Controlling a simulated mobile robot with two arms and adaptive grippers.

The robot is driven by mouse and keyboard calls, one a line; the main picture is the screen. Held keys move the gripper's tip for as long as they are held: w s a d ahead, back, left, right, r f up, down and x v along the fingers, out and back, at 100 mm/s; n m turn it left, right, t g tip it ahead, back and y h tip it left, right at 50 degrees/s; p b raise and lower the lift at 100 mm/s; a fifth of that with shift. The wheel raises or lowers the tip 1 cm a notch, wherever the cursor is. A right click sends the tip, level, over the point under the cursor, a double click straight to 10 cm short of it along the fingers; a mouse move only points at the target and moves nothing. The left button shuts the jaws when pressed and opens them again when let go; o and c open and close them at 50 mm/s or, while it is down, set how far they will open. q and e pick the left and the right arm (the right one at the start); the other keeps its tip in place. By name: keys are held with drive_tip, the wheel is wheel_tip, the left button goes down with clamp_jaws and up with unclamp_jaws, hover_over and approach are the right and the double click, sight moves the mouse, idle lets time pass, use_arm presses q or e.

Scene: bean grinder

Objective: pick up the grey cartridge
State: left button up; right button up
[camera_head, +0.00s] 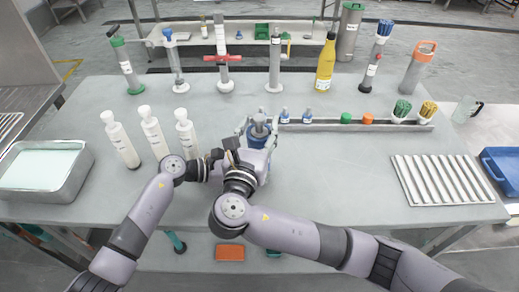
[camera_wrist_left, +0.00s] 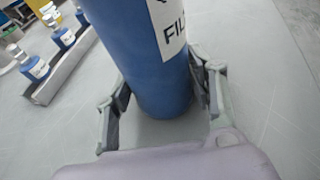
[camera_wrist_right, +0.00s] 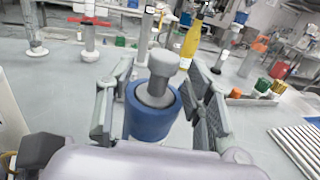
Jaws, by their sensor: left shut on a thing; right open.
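A blue cylinder (camera_head: 258,142) stands on the table's middle. Its white label, partly in frame, shows in the left wrist view (camera_wrist_left: 168,30). A grey knobbed piece, apparently the grey cartridge (camera_head: 259,121), sits upright in its top; the right wrist view shows its round knob and wider collar (camera_wrist_right: 163,67). My left gripper (camera_wrist_left: 162,98) is shut on the blue cylinder near its lower part. My right gripper (camera_wrist_right: 160,76) is open, with one finger on each side of the grey piece and the cylinder's top. Whether its fingers touch them is unclear. My arms partly hide the cylinder in the head view.
Three white bottles (camera_head: 153,133) stand left of the grippers. A shallow metal tray (camera_head: 75,181) is at far left, a ridged tray (camera_head: 437,181) at right. A long rack (camera_head: 340,126) with small bottles and cups lies behind right. Tall stands and a yellow bottle (camera_head: 326,64) line the back.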

drive_tip(key=shift+w, duration=0.1)
drive_tip(key=shift+c, duration=0.3)
drive_tip(key=c, duration=1.1)
